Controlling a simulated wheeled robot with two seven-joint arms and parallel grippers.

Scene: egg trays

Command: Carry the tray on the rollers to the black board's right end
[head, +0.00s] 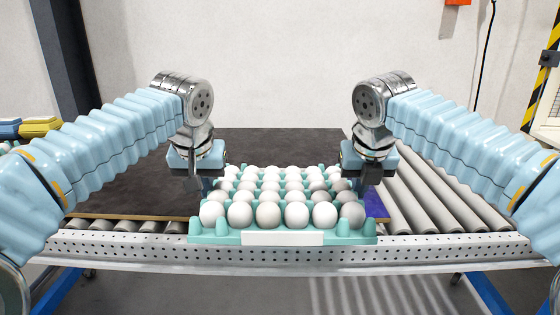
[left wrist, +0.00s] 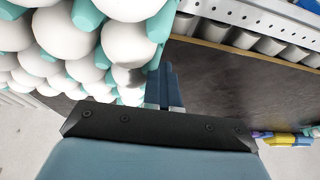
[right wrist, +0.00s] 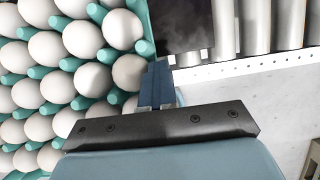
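The teal egg tray (head: 197,238), filled with white eggs, sits level over the right end of the black board (head: 150,180), its near edge overlapping the front rail. Its underside is hidden, so I cannot tell whether it touches the board. My left gripper (head: 195,184) is at the tray's left side; in the left wrist view its fingers (left wrist: 165,88) are together at the tray's rim. My right gripper (head: 362,184) is at the right side; in the right wrist view its fingers (right wrist: 157,86) are together at the rim. Both appear shut on the tray.
Bare grey rollers (head: 425,190) lie to the right of the board. A perforated metal rail (head: 440,252) runs along the front. A purple patch (head: 376,204) shows beside the tray's right side. Yellow and blue items (head: 38,127) stand at far left. The board's left part is clear.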

